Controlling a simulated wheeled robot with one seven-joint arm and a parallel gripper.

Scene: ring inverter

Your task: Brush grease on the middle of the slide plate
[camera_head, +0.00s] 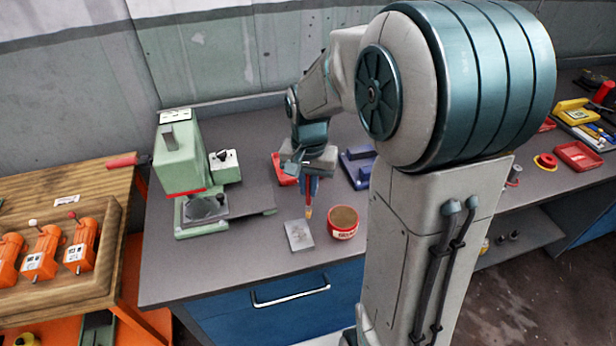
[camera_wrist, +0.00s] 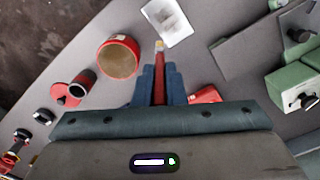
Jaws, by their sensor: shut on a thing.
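My gripper (camera_head: 311,183) is shut on a brush, pointing down above the grey bench. The brush (camera_wrist: 160,82) has a red handle between the blue fingers and a pale tip. Its tip (camera_head: 308,212) shows just behind the small light-grey slide plate (camera_head: 299,236). In the wrist view the slide plate (camera_wrist: 167,22) lies flat, and the brush tip appears at its near edge; I cannot tell whether they touch. An open red grease tin (camera_head: 343,223) with brown content stands right of the plate; it also shows in the wrist view (camera_wrist: 118,58).
A green press (camera_head: 180,160) stands left on the bench (camera_head: 240,262). A red item and a blue block (camera_head: 357,166) lie behind my gripper. A wooden table with orange units (camera_head: 42,254) is at the far left. Bench space in front of the press is clear.

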